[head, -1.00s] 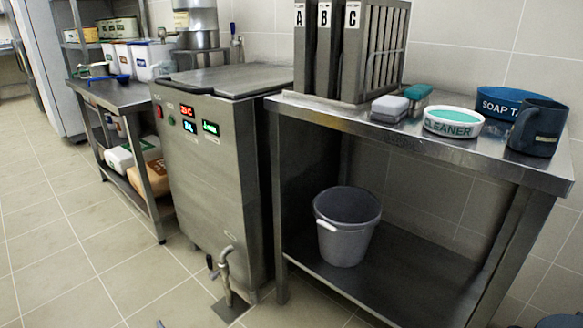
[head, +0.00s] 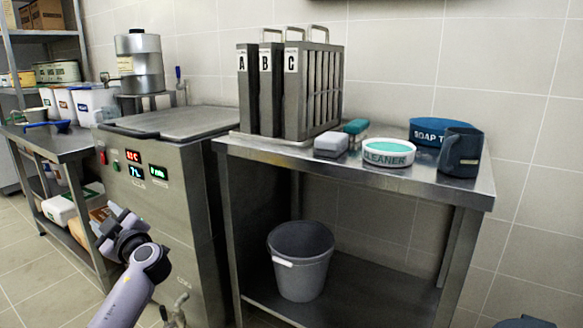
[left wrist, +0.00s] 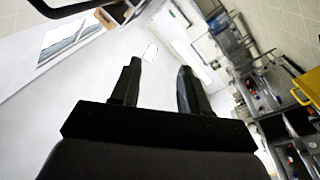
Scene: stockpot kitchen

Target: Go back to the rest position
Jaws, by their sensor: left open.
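My left gripper (head: 116,218) is raised at the lower left of the head view, in front of the steel boiler unit (head: 190,200). In the left wrist view its two dark fingers (left wrist: 155,88) stand apart with nothing between them. That view faces up toward the white ceiling, with shelving tilted at the right. My right gripper is not in any view.
A steel table (head: 330,165) holds panels marked A, B and C (head: 285,90), a grey block (head: 330,144), a cleaner tub (head: 388,153), a soap tub (head: 425,131) and a dark jug (head: 461,152). A grey bucket (head: 300,262) stands on its lower shelf. Bare floor (head: 20,250) shows at left.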

